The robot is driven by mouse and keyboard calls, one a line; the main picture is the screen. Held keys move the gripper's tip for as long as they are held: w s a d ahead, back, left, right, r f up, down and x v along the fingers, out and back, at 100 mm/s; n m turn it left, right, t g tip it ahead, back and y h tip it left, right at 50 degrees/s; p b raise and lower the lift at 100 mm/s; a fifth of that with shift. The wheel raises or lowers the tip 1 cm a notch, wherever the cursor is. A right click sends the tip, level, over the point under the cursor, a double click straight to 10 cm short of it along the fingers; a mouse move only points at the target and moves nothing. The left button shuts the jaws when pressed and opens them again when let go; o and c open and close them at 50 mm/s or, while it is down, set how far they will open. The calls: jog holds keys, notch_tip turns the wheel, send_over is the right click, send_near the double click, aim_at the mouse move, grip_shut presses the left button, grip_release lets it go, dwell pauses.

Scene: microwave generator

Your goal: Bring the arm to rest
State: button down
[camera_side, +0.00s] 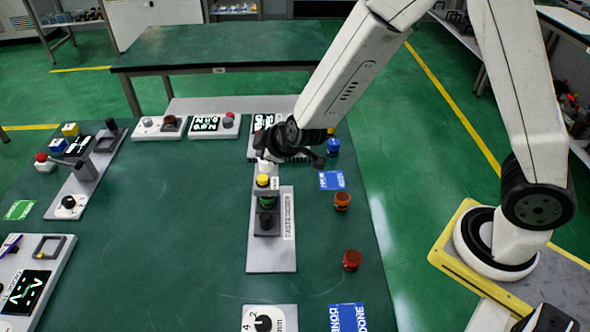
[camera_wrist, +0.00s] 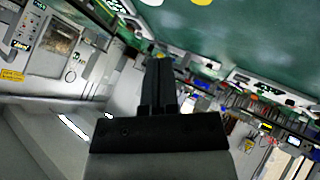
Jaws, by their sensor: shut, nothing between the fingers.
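My gripper (camera_side: 319,160) is at the end of the white arm, above the far part of the green table (camera_side: 190,290). Its dark fingers point to the right in the side view, near a blue button (camera_side: 333,147). I cannot tell whether they touch anything there. In the wrist view my gripper (camera_wrist: 158,58) shows as a dark shape with its fingers together and nothing between them. The wrist view is strongly tilted and shows the room beyond.
Below my wrist stands a grey panel (camera_side: 271,257) with a yellow-topped part (camera_side: 263,181). Orange (camera_side: 342,201) and red (camera_side: 351,260) buttons stand to its right. A lever panel (camera_side: 82,178) is at left. Another green table (camera_side: 225,45) stands behind. The table's front middle is mostly clear.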

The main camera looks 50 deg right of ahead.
jog(key=s+d+r+m+g, duration=0.1)
jog(key=s+d+m+g, duration=0.2)
jog(key=s, duration=0.6)
jog(key=s+d+r+m+g, duration=0.1)
jog(key=s+d+m+g, duration=0.2)
jog(key=s, duration=0.6)
jog(key=d+m, duration=0.2)
jog(key=d, duration=0.1)
jog(key=shift+r+g, duration=0.15)
jog(key=shift+g, duration=0.15)
